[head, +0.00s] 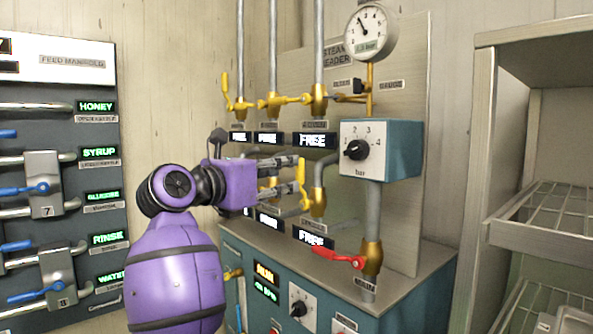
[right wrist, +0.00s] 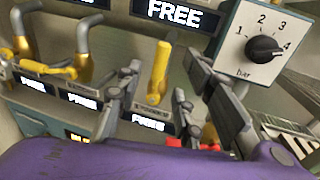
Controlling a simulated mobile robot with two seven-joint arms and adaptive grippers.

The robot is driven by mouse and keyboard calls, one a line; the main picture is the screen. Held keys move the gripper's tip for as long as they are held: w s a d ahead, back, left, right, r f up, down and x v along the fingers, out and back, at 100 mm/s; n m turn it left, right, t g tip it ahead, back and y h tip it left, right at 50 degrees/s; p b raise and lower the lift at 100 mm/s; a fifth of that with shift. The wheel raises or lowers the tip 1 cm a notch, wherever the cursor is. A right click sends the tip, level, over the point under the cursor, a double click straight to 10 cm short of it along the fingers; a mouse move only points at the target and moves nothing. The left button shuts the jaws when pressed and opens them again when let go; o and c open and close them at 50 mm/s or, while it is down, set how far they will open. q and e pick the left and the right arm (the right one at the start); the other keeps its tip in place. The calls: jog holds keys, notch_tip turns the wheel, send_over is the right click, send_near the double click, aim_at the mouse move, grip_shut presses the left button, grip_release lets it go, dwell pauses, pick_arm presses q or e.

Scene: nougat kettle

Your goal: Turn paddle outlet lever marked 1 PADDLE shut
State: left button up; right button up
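My right gripper (head: 297,176) reaches in from the left toward the lower valve row of the panel. Its two fingers are apart. A yellow lever (head: 301,181) on the rightmost lower yellow outlet stands roughly upright by the fingertips. In the right wrist view this lever (right wrist: 160,70) stands between the open fingers (right wrist: 160,62), with gaps visible on both sides. Another lower yellow lever (right wrist: 48,73) lies roughly level, further left. I cannot read a 1 PADDLE marking on any small plate, so which lever bears it is unclear. My left gripper is out of view.
A red lever (head: 338,257) sits at the lower right, below a teal dial box (head: 382,150). Upper yellow valves (head: 272,102) and pipes stand above the gripper. A feed manifold (head: 75,75) is at left, and a metal rack (head: 530,215) at right.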

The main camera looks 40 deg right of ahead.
aim_at(297, 170)
jog(key=x, duration=0.7)
jog(key=shift+d, duration=0.2)
jog(key=shift+c, duration=0.5)
grip_shut()
